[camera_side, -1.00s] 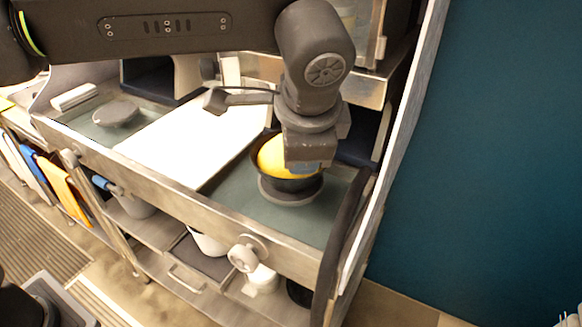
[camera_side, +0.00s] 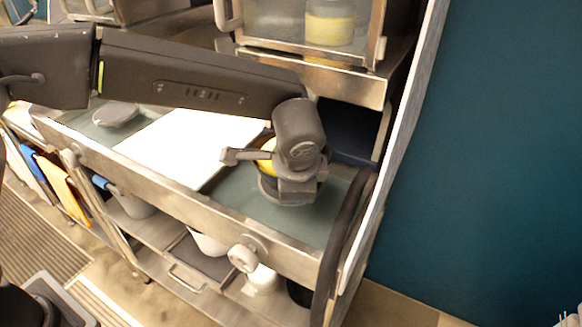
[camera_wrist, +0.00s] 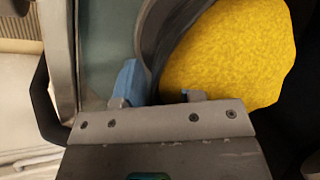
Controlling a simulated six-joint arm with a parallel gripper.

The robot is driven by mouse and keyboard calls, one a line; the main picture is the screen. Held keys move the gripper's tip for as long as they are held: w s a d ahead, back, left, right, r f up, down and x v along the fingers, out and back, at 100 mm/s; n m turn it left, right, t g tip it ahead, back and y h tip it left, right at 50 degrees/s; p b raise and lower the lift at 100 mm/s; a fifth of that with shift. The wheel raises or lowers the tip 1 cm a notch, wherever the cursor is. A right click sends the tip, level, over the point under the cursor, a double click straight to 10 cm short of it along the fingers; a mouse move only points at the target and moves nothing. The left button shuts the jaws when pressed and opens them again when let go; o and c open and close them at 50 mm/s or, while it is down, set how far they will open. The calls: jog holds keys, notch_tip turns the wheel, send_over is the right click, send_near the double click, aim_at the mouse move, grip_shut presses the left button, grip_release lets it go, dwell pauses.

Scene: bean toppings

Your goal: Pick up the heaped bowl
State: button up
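The dark bowl (camera_side: 256,166) heaped with yellow filling (camera_side: 267,145) sits at the right end of the worktop, mostly hidden behind my gripper (camera_side: 292,192) in the side view. In the wrist view, the yellow heap (camera_wrist: 228,55) fills the upper right and the bowl's dark wall (camera_wrist: 187,38) runs beside it. My gripper (camera_wrist: 160,90) straddles this wall. One blue fingertip is outside the bowl; the other is mostly hidden at the heap. A gap shows between the fingers, so it looks open.
A white board (camera_side: 190,140) lies left of the bowl on the green-grey worktop (camera_side: 300,222). A grey round lid (camera_side: 116,113) is farther left. A glass-fronted cabinet (camera_side: 300,35) stands behind, and a pale panel (camera_side: 405,140) borders the right side.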

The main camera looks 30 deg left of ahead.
jog(key=shift+c, duration=0.2)
grip_shut()
dwell(0.6)
